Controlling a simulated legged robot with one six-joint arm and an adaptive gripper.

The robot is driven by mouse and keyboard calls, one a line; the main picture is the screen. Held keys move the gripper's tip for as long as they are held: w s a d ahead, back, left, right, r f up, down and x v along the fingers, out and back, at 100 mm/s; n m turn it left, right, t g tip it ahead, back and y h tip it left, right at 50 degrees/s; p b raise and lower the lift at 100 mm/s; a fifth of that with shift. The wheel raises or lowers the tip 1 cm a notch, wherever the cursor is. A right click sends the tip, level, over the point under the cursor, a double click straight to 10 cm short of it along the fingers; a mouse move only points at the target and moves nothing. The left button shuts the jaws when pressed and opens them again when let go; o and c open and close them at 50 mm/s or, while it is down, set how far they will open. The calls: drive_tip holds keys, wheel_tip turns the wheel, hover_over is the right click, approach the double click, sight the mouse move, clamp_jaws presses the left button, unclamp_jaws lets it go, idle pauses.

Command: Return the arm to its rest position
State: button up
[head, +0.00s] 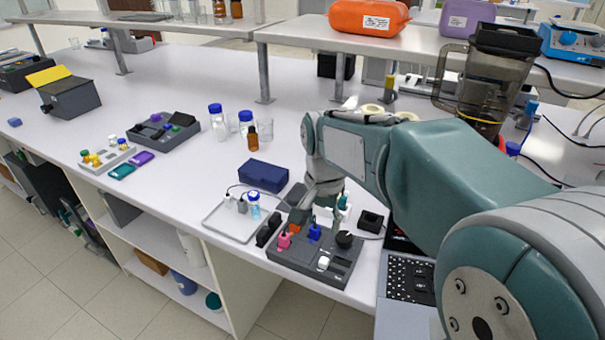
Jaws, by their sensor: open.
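My arm reaches in from the right, and its gripper (322,196) points down over the dark grey membrane rig (312,277) near the bench's front edge. The gripper is open, small in the view and partly hidden by my own arm. On the rig stand a pink piece (284,240), a blue piece (314,232), a black knob (344,239) and a white piece (323,263). An orange part (295,229) shows at its back edge. I cannot tell whether the fingers touch anything on the rig.
Left of the rig is a pale tray (226,222) with a small blue-capped bottle (254,205). A dark blue box (263,175) lies behind it. A laptop (408,278) is under my arm. A blender (480,80) stands behind my arm.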

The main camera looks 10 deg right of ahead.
drive_tip(key=s+d+r+n+t, duration=0.1)
drive_tip(key=s+n+t, duration=0.1)
drive_tip(key=s, duration=0.6)
drive_tip(key=s+d+r+n+t, duration=0.1)
drive_tip(key=s+d+n+t, duration=0.1)
drive_tip(key=s+n, duration=0.3)
drive_tip(key=s+t, duration=0.1)
drive_tip(key=s, duration=0.2)
drive_tip(key=shift+s+d+r+t, duration=0.3)
drive_tip(key=shift+s+r, duration=0.05)
drive_tip(key=shift+r, duration=0.05)
drive_tip(key=shift+w+d, duration=0.15)
drive_tip(key=shift+w, duration=0.05)
